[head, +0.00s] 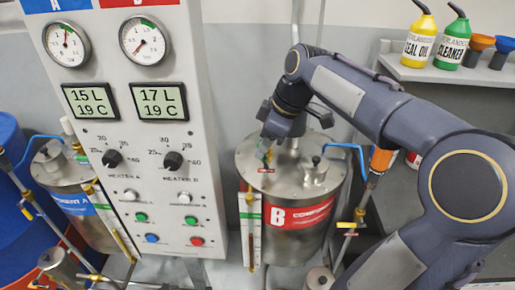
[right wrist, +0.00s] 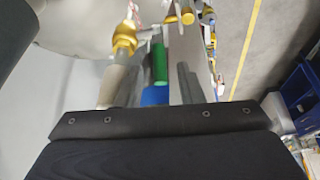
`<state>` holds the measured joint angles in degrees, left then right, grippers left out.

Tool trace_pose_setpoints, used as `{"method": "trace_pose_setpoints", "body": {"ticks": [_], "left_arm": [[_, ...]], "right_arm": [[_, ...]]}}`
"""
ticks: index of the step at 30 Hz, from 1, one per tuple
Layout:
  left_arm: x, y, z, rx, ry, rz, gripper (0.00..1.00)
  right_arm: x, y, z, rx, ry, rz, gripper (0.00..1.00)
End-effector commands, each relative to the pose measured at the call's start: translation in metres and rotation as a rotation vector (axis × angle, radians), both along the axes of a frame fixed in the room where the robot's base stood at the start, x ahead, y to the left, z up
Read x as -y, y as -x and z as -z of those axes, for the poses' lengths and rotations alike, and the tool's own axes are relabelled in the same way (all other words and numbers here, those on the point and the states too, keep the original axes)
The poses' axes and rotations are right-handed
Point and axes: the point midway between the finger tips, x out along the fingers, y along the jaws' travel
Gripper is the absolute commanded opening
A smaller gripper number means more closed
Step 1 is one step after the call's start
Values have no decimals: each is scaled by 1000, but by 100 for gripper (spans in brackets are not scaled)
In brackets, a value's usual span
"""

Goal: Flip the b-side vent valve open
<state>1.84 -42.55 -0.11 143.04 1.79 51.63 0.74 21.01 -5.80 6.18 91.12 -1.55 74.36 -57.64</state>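Tank B (head: 290,228) is a steel drum with a red "B" label, standing right of the control panel. On its lid, a small green part (head: 268,155) above a red tag (head: 266,171) appears to be the vent valve; its lever angle is too small to tell. My right gripper (head: 268,140) points down just above this spot and partly hides it. In the right wrist view, brass fittings (right wrist: 125,40), a green piece (right wrist: 160,62) and a blue piece (right wrist: 155,95) show around and between the fingers. The fingers look apart; contact cannot be seen. My left gripper is not in view.
The control panel (head: 150,230) with gauges and knobs stands close on the left. Tank A (head: 65,175) is beyond it. A blue hose (head: 345,148) joins tank B's right side. A shelf (head: 440,72) with bottles is at the back right.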

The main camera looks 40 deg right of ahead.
Motion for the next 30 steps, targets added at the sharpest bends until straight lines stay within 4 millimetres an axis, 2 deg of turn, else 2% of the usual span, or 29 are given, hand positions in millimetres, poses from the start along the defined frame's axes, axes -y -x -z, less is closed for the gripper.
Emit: {"method": "trace_pose_setpoints", "body": {"ticks": [3, 6, 15, 23, 27, 30], "left_arm": [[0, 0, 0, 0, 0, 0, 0], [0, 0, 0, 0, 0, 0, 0], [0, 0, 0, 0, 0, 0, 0], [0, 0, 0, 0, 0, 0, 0], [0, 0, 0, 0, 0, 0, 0], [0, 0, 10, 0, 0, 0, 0]], "right_arm": [[-3, -5, 15, -3, 0, 0, 34], [-5, -7, 21, -1, 0, 1, 34], [-5, -9, 24, 0, 0, 1, 34], [-5, -8, 24, 1, 0, 1, 1], [-5, -8, 24, 2, -1, 2, 0], [-3, -7, 28, 23, -28, 5, 0]]}}
